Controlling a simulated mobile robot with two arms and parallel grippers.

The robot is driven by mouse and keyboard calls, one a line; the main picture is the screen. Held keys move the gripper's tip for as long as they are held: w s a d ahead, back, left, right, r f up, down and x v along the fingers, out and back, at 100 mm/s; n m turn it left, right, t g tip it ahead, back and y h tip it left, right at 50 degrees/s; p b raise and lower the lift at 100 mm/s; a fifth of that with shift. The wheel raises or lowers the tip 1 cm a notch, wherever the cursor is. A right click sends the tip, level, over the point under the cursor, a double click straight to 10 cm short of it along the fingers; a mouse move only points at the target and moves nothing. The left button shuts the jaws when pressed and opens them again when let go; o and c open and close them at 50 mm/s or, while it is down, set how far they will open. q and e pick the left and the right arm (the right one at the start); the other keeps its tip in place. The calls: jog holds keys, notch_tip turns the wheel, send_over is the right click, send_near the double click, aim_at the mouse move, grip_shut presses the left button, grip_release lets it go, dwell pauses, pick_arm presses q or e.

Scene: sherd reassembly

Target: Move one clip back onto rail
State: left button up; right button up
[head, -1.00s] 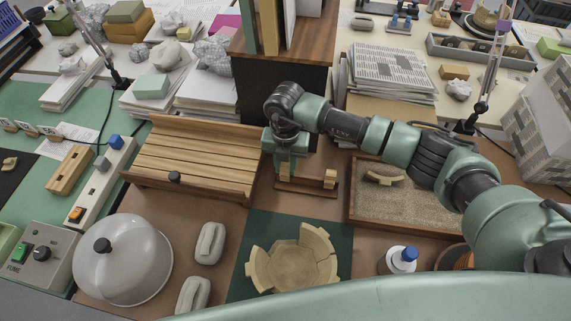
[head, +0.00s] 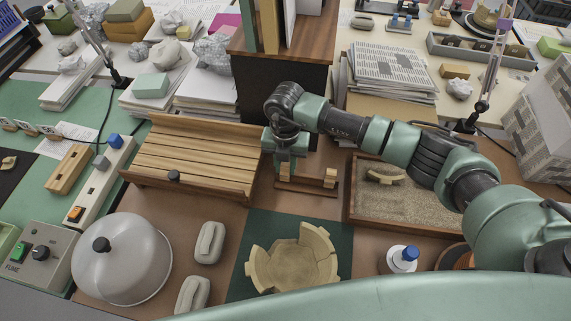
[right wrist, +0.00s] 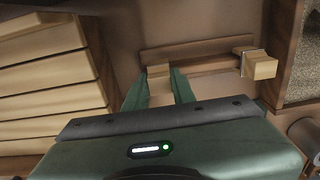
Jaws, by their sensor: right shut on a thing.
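The rail (head: 310,190) is a short, dark wooden strip on the brown work surface, and it also shows in the right wrist view (right wrist: 196,48). One pale wooden clip (head: 330,178) sits at its right end; the same clip shows in the right wrist view (right wrist: 260,65). My right gripper (head: 284,176) is at the rail's left end, pointing down. In the right wrist view its fingers (right wrist: 158,88) are shut on a second pale wooden clip (right wrist: 159,72). I cannot tell whether this held clip touches the rail. My left gripper is not in view.
A slatted wooden rack (head: 190,152) stands close left of my right gripper. A sand tray (head: 350,213) with a sherd (head: 384,176) lies right of the rail. A partly built bowl (head: 290,262) sits on a dark green mat (head: 240,288) in front. A blue-capped bottle (head: 401,260) stands front right.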

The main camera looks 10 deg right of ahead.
jog(key=o, duration=0.9)
notch_tip(320, 180, up, 8)
jog(key=shift+f+b, duration=0.1)
jog(key=shift+b, duration=0.65)
jog(key=shift+s+f, duration=0.1)
